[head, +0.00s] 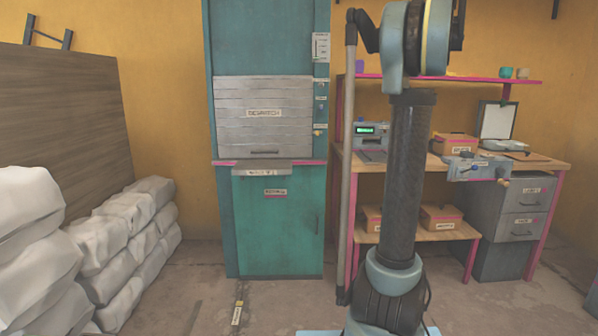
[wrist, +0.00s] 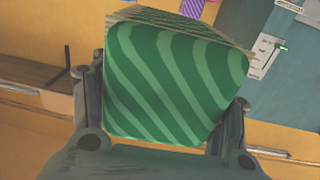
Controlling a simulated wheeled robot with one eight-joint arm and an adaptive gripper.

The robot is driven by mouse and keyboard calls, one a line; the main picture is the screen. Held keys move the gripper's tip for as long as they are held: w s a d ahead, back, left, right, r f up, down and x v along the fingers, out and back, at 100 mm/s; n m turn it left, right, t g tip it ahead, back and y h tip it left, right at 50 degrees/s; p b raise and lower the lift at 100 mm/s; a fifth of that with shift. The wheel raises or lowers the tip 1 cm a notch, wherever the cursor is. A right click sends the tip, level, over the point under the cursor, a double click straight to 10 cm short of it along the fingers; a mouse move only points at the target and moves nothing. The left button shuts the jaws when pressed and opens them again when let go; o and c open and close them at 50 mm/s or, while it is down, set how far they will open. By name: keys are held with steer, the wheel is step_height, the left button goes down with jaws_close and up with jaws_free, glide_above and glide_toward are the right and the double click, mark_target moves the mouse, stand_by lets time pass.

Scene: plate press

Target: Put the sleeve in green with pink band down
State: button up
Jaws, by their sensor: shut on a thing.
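In the wrist view my gripper (wrist: 166,90) has one finger on each side of a green block-like thing (wrist: 172,80) with lighter green wavy stripes, and is shut on it. Its edges at the top look pale and layered, like a stack. I see no pink band on the side facing me; its far side is hidden, so I cannot tell if it is the named sleeve. It is held up in the air, tilted in the picture. In the head view my arm rises out of the top of the picture, and neither gripper nor held thing can be made out.
A teal cabinet (head: 276,225) with a grey slatted shutter (head: 263,115), shut, and a pink ledge stands in the middle. A wooden workbench (head: 545,165) with boxes, a device and drawers is at right. White sacks (head: 25,215) are piled at left. The floor before the cabinet is mostly clear.

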steer(key=w+a+f, duration=0.3)
steer(key=a+f, duration=0.5)
steer(key=f, duration=1.2)
steer(key=w+a+f, duration=0.3)
steer(key=a+f, duration=0.6)
steer(key=f, duration=1.1)
steer(key=w+a+f, duration=0.3)
steer(key=a+f, duration=0.5)
steer(key=f, duration=1.1)
steer(key=shift+w+a+f+y, duration=0.25)
steer(key=shift+w+f+y, duration=0.05)
steer(key=shift+w+f, duration=0.1)
steer(key=shift+s+a, duration=0.1)
steer(key=shift+a, duration=0.05)
